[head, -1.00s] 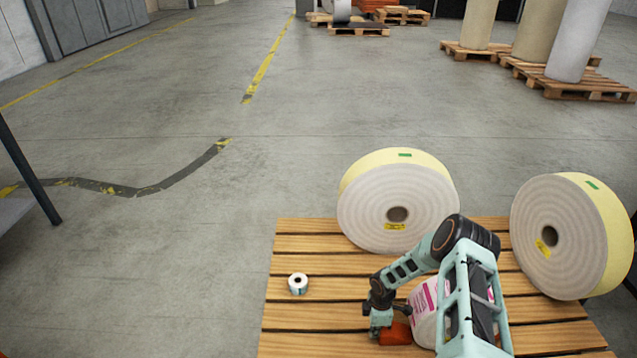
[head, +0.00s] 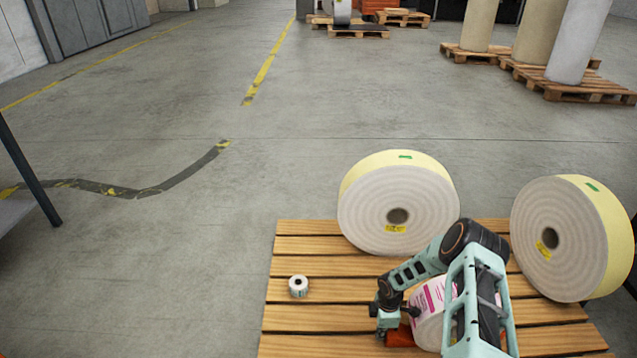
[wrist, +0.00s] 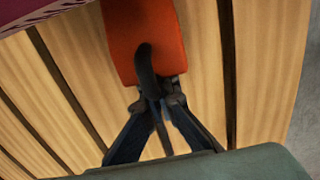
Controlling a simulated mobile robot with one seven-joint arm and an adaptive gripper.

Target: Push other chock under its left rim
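The orange chock (head: 399,337) lies on the wooden slats at the left edge of the white roll with pink print (head: 428,316). My arm hides part of the roll and chock. My gripper (head: 388,330) is low over the slats at the chock's left end. In the wrist view, its dark fingers (wrist: 147,60) are together and overlap the near end of the chock (wrist: 148,25); I see nothing pinched between them. The roll's purple printed edge (wrist: 60,8) shows at the top left. Whether the chock touches the roll is hidden.
Two large cream rolls with yellow sides stand at the back (head: 370,210) and right (head: 570,235) of the slatted platform (head: 300,325). A small label roll (head: 298,286) sits at the left. The slats between it and my gripper are clear.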

